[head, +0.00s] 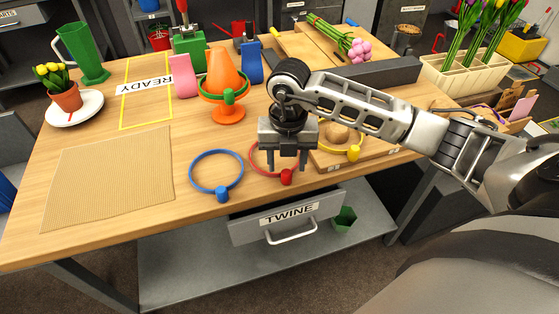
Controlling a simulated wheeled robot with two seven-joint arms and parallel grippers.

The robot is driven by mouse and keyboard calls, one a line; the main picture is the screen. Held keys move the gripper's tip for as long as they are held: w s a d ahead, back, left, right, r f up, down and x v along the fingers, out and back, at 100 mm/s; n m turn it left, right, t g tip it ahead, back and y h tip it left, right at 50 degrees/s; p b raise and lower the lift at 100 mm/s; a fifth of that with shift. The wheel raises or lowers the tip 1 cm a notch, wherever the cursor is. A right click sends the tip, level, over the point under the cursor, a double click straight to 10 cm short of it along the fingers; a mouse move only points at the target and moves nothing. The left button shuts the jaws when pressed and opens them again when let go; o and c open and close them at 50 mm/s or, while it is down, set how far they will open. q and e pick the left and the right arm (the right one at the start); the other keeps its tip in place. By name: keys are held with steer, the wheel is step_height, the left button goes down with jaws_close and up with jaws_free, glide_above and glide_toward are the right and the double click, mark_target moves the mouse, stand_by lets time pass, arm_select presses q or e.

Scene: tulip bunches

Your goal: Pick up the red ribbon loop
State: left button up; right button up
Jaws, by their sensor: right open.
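The red ribbon loop (263,172) lies on the wooden table near its front edge, with a red knob at its lower right. I cannot tell whether the fingertips touch the loop or the table. My left gripper is not in view.
A blue loop (216,177) lies just left of the red one, and a yellow loop (353,152) lies right on a wooden board. An orange cone (225,76) stands behind. The ribbed mat (110,180) at left is bare. The TWINE drawer (285,221) is below.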

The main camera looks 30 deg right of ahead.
steer(key=shift+f, duration=1.15)
jaws_close()
steer(key=shift+r, duration=0.55)
step_height(320, 180, up, 2)
steer(key=shift+s+r+b, duration=0.1)
steer(key=shift+r+b, duration=0.15)
steer(key=shift+b, duration=0.15)
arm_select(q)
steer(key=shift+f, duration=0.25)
arm_select(e)
steer(key=s+a+r, duration=0.5)
steer(key=s+r, duration=0.4)
steer(key=s, duration=0.4)
steer(key=shift+r, duration=0.25)
